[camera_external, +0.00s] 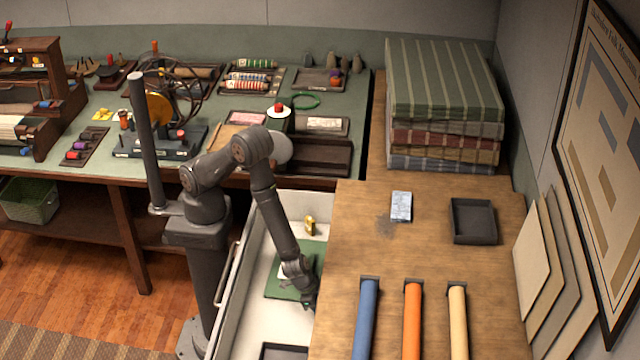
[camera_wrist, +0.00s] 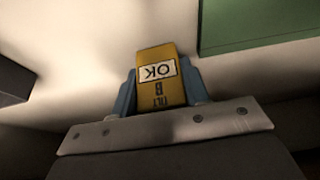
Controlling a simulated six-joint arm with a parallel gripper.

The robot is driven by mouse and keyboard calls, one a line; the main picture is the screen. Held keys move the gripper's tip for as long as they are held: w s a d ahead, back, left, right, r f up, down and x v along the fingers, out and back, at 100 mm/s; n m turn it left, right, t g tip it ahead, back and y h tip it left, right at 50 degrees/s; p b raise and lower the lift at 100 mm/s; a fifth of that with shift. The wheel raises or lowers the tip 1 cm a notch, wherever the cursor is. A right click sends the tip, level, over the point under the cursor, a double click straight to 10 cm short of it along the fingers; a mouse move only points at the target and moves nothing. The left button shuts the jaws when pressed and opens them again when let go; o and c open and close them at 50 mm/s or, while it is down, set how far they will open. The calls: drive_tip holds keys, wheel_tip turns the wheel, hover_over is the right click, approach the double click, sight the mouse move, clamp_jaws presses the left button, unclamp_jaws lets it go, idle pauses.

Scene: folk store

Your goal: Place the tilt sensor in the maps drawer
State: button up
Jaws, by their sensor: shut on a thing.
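The tilt sensor (camera_wrist: 158,75) is a yellow block with a white "OK" label and dark lettering, upside down in the wrist view. My gripper (camera_wrist: 160,95) is shut on it, with a blue fingertip on each side. In the external view my gripper (camera_external: 309,297) is low inside the open white drawer (camera_external: 262,308), near its right side. The sensor is hidden there by the gripper and the cabinet edge. I cannot tell whether the sensor touches the drawer floor.
A green flat item (camera_external: 283,289) lies in the drawer and shows in the wrist view (camera_wrist: 255,22). A small yellow-brass object (camera_external: 310,226) stands at the drawer's far end, a dark tray (camera_external: 284,351) at its near end. The wooden cabinet top (camera_external: 350,255) borders the right.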

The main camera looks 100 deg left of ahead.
drive_tip(key=o, duration=1)
drive_tip(key=v, duration=1.2)
drive_tip(key=shift+r, duration=0.15)
drive_tip(key=x, duration=1.2)
